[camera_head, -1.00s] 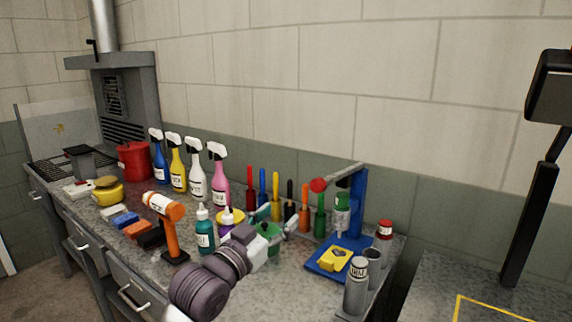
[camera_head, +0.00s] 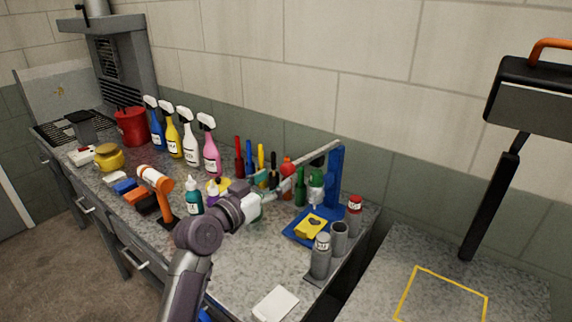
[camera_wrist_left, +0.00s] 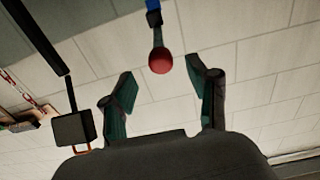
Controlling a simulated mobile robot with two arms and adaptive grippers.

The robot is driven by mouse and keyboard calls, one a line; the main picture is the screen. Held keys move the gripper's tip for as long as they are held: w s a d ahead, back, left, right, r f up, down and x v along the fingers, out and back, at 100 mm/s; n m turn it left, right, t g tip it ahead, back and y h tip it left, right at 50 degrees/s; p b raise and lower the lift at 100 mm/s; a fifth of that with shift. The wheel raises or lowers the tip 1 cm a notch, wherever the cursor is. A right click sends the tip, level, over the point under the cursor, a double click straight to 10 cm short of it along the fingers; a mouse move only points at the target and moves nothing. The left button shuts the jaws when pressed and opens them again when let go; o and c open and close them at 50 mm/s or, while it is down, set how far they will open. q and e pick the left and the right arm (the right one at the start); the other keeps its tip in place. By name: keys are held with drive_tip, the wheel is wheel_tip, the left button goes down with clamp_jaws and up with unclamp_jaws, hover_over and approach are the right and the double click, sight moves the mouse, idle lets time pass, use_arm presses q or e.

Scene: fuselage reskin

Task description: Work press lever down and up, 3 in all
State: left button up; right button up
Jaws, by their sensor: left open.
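The blue press (camera_head: 338,180) stands near the right end of the workbench. Its grey lever (camera_head: 318,155) slants slightly down to the left and ends in a red ball knob (camera_head: 288,163). A yellow block (camera_head: 310,227) sits on the press base under a green and white part (camera_head: 316,188). My left gripper (camera_head: 272,187) is open, just below and left of the knob. In the left wrist view the knob (camera_wrist_left: 161,61) shows between and beyond the two spread fingertips (camera_wrist_left: 161,82); nothing is gripped. My right gripper is not in view.
Grey cylinders (camera_head: 321,256) stand at the bench's right edge. A white block (camera_head: 275,303) lies in front. A second table (camera_head: 400,265) is at right.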

sight(284, 173)
use_arm(q)
drive_tip(key=p+x, duration=0.1)
drive_tip(key=x, duration=0.5)
drive_tip(key=shift+c, duration=0.3)
clamp_jaws()
